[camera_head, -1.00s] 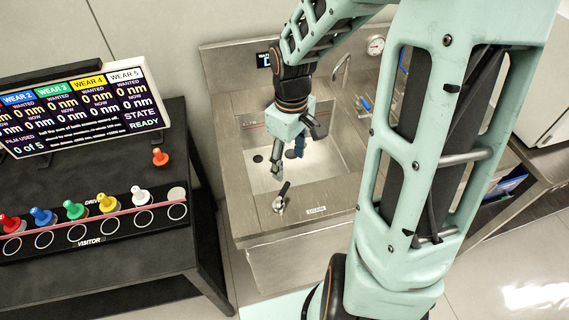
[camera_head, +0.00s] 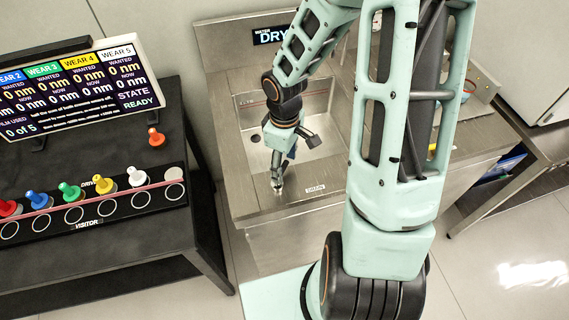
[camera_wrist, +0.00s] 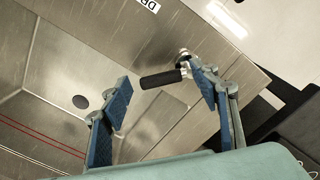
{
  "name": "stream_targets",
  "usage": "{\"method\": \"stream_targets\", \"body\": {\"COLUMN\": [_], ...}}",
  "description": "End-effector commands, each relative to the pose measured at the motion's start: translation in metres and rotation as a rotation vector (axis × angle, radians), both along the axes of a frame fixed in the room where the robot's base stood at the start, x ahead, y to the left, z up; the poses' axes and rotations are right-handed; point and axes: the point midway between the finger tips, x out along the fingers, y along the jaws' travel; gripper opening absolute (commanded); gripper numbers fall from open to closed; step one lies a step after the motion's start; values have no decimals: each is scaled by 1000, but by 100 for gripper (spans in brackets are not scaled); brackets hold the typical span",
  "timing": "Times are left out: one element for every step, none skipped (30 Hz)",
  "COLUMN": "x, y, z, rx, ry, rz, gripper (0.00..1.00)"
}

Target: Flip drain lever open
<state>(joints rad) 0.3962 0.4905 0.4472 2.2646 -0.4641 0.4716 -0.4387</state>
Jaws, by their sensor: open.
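The drain lever has a black grip (camera_wrist: 161,79) on a metal pivot (camera_wrist: 183,56) and shows between my fingers in the wrist view. My gripper (camera_wrist: 160,88) is open, one blue-padded finger on each side of the lever. The right finger is close to the pivot; I cannot tell whether it touches. In the head view my gripper (camera_head: 277,184) is down at the sink's front ledge and hides most of the lever. The DRAIN label (camera_head: 315,188) is on the ledge to the right.
The steel sink basin (camera_head: 322,150) with a dark drain hole (camera_wrist: 80,101) lies behind the ledge. A display reading DRY (camera_head: 274,35) is on the backsplash. A black table (camera_head: 130,240) with several coloured pegs stands at the left.

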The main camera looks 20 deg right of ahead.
Motion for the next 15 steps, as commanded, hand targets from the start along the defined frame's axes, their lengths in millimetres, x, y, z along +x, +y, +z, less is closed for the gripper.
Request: {"method": "stream_targets", "body": {"x": [0, 0, 0, 0, 0, 0, 0, 0, 0, 0, 0, 0, 0, 0, 0], "y": [0, 0, 0, 0, 0, 0, 0, 0, 0, 0, 0, 0, 0, 0, 0], "z": [-2, -2, -2, -2, -2, -2, -2, -2, -2, -2, -2, -2, -2, -1, -1], "rx": [0, 0, 0, 0, 0, 0, 0, 0, 0, 0, 0, 0, 0, 0, 0], "ry": [0, 0, 0, 0, 0, 0, 0, 0, 0, 0, 0, 0, 0, 0, 0], "rz": [0, 0, 0, 0, 0, 0, 0, 0, 0, 0, 0, 0, 0, 0, 0], "gripper": [56, 56, 56, 56, 56, 56, 56, 56, 51, 48, 45, 40, 37, 34, 29]}}
